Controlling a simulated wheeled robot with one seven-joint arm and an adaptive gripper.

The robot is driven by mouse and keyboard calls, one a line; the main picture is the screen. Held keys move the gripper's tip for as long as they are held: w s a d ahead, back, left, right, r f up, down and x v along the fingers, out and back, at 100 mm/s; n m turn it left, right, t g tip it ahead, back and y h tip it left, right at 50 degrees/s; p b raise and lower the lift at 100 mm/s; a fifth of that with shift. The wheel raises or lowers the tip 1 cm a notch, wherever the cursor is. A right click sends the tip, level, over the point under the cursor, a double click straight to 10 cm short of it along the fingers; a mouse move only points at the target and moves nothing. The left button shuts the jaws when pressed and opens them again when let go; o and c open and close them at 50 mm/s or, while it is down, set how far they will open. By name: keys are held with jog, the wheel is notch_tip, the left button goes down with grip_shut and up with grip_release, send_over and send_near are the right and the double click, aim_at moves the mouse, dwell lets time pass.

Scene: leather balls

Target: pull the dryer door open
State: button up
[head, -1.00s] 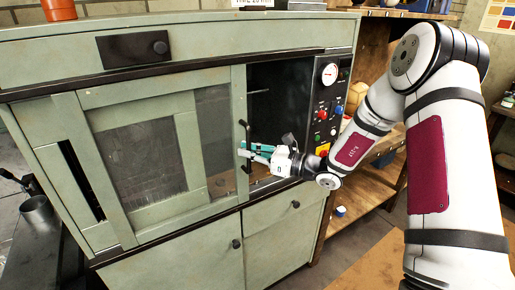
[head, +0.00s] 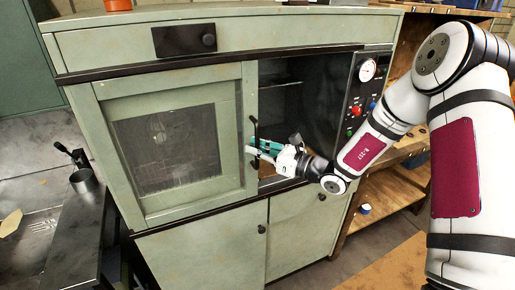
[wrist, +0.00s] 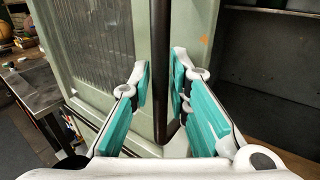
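The dryer door (head: 168,212) is a pale green frame with a ribbed glass pane, at the left of the cabinet front. It stands partly open, with dark interior showing to its right. Its dark upright bar handle (head: 254,130) is on the door's right edge. My gripper (head: 256,148) is at this handle. In the wrist view, the teal-padded fingers (wrist: 163,82) lie on either side of the black bar (wrist: 162,40), close against it.
A control panel (head: 362,105) with a gauge and coloured buttons is right of the opening. Lower cupboard doors (head: 205,250) are below. A wooden shelf (head: 385,190) is at the right.

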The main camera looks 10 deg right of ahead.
jog(key=v, duration=1.2)
jog(key=shift+s, duration=0.1)
jog(key=s+a+r+n+g+h, duration=0.25)
jog(key=s+a+n+g, duration=0.2)
jog(key=s+n, duration=0.3)
jog(key=s+a+r+n+g+h, duration=0.1)
jog(key=s+a+r+n+g, duration=0.3)
jog(key=s+n+g, duration=0.4)
jog(key=s+d+r+n+t+h+b, duration=0.1)
jog(key=s+d+r+n+t+h, duration=0.6)
jog(key=s+d+n+h, duration=0.3)
jog(key=shift+s+d+r+h, duration=0.35)
jog(key=shift+s+d+r, duration=0.35)
jog(key=shift+s+d, duration=0.25)
